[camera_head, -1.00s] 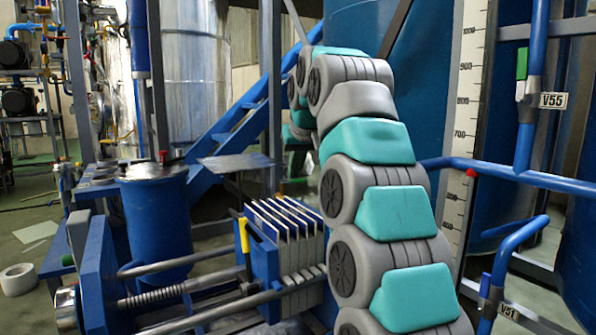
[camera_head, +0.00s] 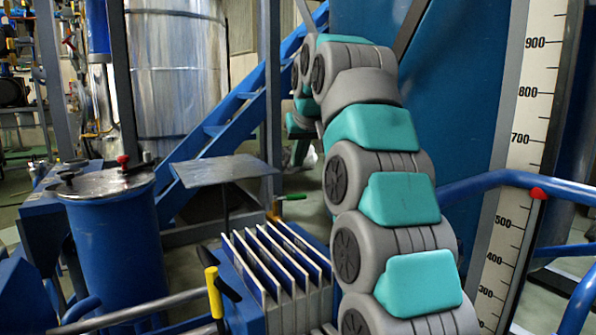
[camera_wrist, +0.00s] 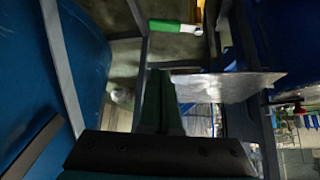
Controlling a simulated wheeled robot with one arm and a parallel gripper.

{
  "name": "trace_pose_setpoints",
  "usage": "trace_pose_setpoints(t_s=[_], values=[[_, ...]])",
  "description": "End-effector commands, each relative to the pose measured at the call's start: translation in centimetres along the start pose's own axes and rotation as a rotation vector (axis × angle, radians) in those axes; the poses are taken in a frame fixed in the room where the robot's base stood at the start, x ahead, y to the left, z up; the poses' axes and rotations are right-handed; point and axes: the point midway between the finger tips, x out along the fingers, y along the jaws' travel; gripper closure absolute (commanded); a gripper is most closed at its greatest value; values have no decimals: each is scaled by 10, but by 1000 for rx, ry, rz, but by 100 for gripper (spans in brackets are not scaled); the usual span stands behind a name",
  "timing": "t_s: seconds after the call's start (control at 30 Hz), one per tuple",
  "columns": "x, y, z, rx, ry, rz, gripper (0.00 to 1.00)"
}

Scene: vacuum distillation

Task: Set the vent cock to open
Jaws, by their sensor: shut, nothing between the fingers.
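No label in view names the vent cock, so I cannot tell for certain which handle it is. A small green-handled lever (camera_head: 291,197) sits on an orange-yellow body behind the plate stack in the head view. A green handle, which looks like the same one, shows at the top of the wrist view (camera_wrist: 176,27). My gripper (camera_wrist: 158,82) appears in the wrist view as a dark green shut pair of fingers, empty and apart from that handle. In the head view the gripper is mostly hidden behind my arm.
A blue vessel (camera_head: 115,240) with a red-knobbed lid stands at left. A yellow-handled lever (camera_head: 213,290) is beside the plate stack (camera_head: 275,262). A flat grey plate (camera_head: 222,171) stands behind. A blue pipe (camera_head: 510,180) and a scale (camera_head: 522,140) are at right.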

Motion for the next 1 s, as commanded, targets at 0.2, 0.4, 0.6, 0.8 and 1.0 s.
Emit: trace_pose_setpoints(t_s=[0.2, 0.4, 0.6, 0.8, 1.0], values=[[20, -1, 2, -1, -6, -1, 100], [56, -1, 3, 0, -5, -1, 100], [89, 0, 2, 0, -4, -1, 100], [93, -1, 14, -1, 2, 0, 100], [80, -1, 29, -1, 1, -1, 100]])
